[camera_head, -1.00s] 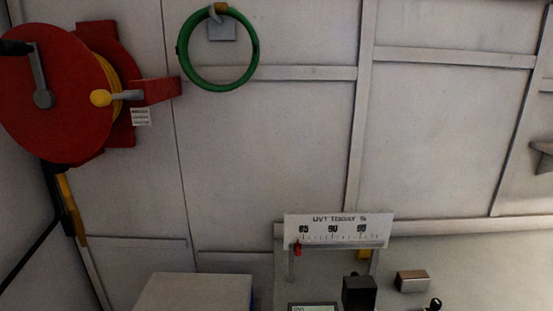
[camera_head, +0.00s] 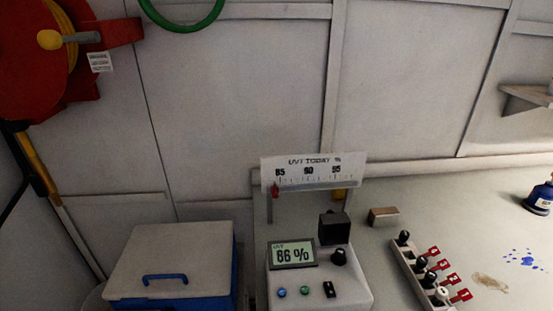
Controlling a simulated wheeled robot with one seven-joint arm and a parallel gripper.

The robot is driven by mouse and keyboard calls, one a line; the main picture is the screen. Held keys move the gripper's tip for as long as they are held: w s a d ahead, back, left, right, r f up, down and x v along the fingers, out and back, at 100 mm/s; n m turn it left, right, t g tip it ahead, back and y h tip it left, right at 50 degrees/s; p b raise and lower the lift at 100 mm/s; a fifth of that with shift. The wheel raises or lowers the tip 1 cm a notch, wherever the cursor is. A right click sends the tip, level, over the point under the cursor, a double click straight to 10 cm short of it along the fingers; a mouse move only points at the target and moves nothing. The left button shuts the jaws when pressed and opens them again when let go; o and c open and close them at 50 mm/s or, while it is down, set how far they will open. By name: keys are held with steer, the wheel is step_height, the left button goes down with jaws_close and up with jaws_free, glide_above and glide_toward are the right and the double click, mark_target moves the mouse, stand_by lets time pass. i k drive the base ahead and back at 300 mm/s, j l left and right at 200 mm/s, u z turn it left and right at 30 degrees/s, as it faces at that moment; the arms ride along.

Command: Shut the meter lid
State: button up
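The meter (camera_head: 350,291) is a pale box on the bench, low in the middle of the picture. Its screen (camera_head: 292,254) reads "UVT 86 %". A black knob (camera_head: 339,257) and small buttons sit on its front. A dark block (camera_head: 335,228) stands at the back right of the meter, with a small dark knob at its top left. It may be the lid; I cannot tell whether it is open or shut. My gripper is not in view.
A "UVT TODAY %" scale board (camera_head: 313,171) with a red pointer stands behind the meter. A blue box with a pale top (camera_head: 170,258) is at left. A metal block (camera_head: 383,217) lies between.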

mark_target(334, 229)
steer(key=i+l, duration=0.15)
steer(key=l, duration=0.2)
steer(key=i+l, duration=0.15)
steer(key=l, duration=0.2)
steer(key=i+l, duration=0.15)
steer(key=l, duration=0.2)
steer(key=i+l, duration=0.1)
steer(key=l, duration=0.25)
steer(key=i+l, duration=0.15)
steer(key=l, duration=0.2)
steer(key=i+l, duration=0.15)
steer(key=l, duration=0.2)
steer(key=u, duration=0.05)
